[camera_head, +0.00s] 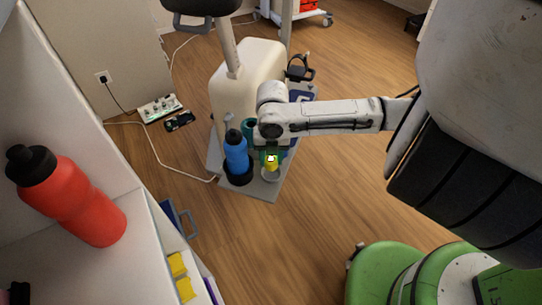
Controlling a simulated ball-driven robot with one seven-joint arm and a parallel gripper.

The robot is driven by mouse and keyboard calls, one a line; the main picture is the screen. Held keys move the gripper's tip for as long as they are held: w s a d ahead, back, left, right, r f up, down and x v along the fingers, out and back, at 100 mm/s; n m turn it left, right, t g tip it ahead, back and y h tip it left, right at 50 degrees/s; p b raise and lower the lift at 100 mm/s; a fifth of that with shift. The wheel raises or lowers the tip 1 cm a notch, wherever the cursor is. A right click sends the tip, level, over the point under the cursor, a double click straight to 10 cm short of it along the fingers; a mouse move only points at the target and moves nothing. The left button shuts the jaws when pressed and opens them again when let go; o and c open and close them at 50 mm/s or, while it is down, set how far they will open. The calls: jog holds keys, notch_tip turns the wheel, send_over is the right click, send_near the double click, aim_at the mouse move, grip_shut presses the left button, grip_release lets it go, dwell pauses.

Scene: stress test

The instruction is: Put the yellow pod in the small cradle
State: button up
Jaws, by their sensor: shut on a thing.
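The yellow pod (270,165) is small in the head view, just below the end of my arm. My gripper (271,158) is shut on it, with the fingers partly hidden and small. A small pale round holder (270,176), which looks like the small cradle, stands directly under the pod. I cannot tell whether the pod touches it or hangs just above it. The holder stands on the grey base plate (262,191) of a pale wheeled-looking stand.
A blue bottle (236,155) sits in a dark round holder (238,177) just left of the pod. A white column (248,75) rises behind. A power strip (160,107) and cables lie on the wooden floor.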

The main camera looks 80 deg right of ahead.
jog(key=shift+f+b, duration=1.15)
jog(key=shift+f, duration=1.05)
jog(key=o, duration=1.2)
jog(key=shift+r, duration=0.15)
notch_tip(320, 180, up, 11)
jog(key=p, duration=0.3)
jog(key=shift+s+f+p, duration=0.1)
jog(key=shift+f+p, duration=0.1)
jog(key=shift+p, duration=0.1)
